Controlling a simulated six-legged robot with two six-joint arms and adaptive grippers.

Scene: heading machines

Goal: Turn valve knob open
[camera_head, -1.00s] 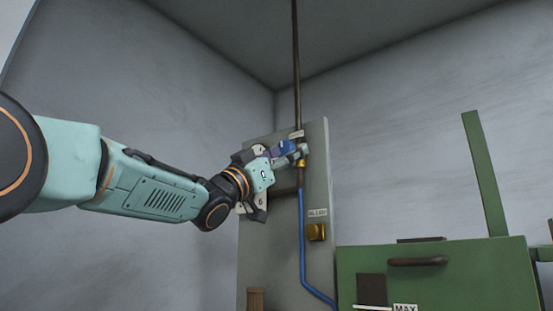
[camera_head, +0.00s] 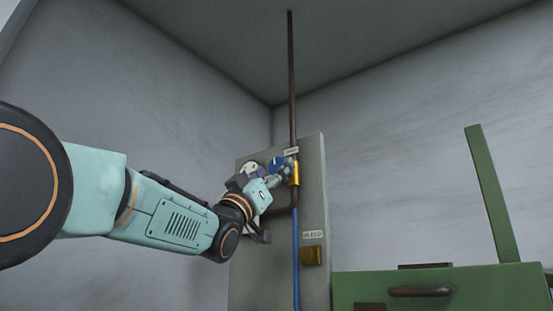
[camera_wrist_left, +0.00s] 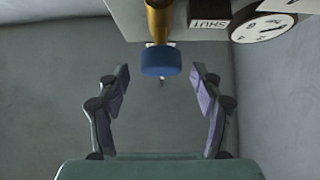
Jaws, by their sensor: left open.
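The blue valve knob (camera_head: 277,163) sits on a brass valve (camera_head: 294,174) on the grey panel, partly hidden by my left gripper in the head view. My left gripper (camera_head: 281,171) is at the knob, coming from the left. In the left wrist view the round blue knob (camera_wrist_left: 160,61) is on its brass stem (camera_wrist_left: 159,22), centred at the tips of my open left gripper (camera_wrist_left: 159,76). A gap shows between each finger and the knob, so neither finger touches it. A plate reading SHUT (camera_wrist_left: 208,22) is near the stem. My right gripper is out of view.
The grey panel (camera_head: 318,210) carries a round gauge (camera_wrist_left: 263,28), a brown pipe (camera_head: 291,80), a blue pipe (camera_head: 296,265) and a brass fitting (camera_head: 312,256) under a label. A green machine (camera_head: 450,285) with a handle stands at right. The corner walls are bare.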

